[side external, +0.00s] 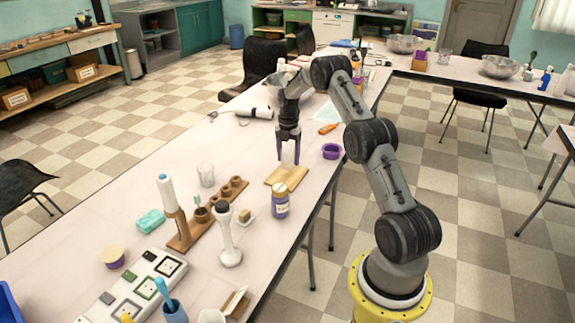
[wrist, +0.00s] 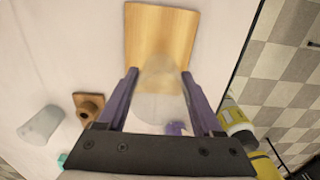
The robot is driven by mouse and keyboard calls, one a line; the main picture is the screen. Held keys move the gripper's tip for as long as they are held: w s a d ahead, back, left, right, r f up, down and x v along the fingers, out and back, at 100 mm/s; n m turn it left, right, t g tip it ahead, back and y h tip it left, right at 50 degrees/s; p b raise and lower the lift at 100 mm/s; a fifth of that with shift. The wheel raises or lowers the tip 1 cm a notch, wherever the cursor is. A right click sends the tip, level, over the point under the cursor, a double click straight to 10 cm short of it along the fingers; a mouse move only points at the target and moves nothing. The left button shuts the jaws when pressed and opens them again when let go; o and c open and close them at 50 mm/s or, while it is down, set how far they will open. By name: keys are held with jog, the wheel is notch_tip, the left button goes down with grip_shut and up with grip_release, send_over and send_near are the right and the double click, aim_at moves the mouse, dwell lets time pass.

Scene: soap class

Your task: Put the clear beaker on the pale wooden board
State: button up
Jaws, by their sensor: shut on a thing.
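The pale wooden board (side external: 285,180) lies flat on the white table; in the wrist view it is at the top centre (wrist: 160,25). My gripper (side external: 288,157) points down over the board's back part. It is shut on a clear beaker (wrist: 158,82), which looks upright between the two purple fingers and overlaps the board's near edge in the wrist view. In the side view the fingers partly hide the beaker (side external: 288,155). I cannot tell whether its base touches the board.
Another clear cup (side external: 205,175) stands left of the board, near a wooden holder with round cups (side external: 230,188). A purple bowl (side external: 331,151) is right of the board. A yellow-and-purple jar (side external: 281,202) and a white stick blender (side external: 228,240) stand in front. The table edge is close on the right.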

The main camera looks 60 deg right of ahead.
aim_at(288, 165)
jog(key=shift+w+d+f, duration=0.25)
jog(key=shift+f, duration=1.65)
jog(key=shift+f, duration=0.1)
jog(key=o, duration=1.4)
